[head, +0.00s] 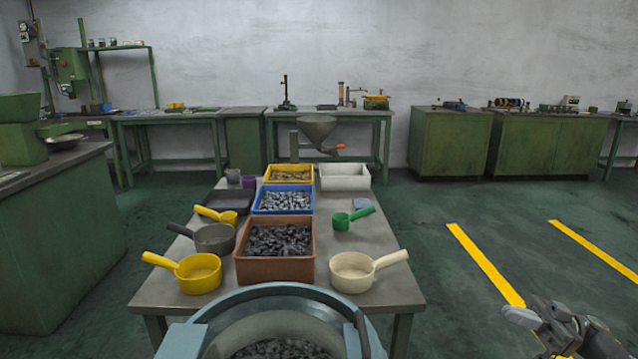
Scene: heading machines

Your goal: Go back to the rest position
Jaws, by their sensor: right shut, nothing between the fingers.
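My right gripper (528,318) shows at the lower right corner of the head view. It is shut and empty, over the green floor to the right of the table. It touches nothing that I can see. My left gripper is not in view. The grey table (375,240) stands in the middle, with bins and scoops on it, well to the left of my right gripper.
A large round grey-blue tub (225,308) with dark parts stands at the table's near end. A brown bin (275,270), a blue bin (284,211) and several scoops stand on the table. Open floor with yellow lines (485,263) lies at right.

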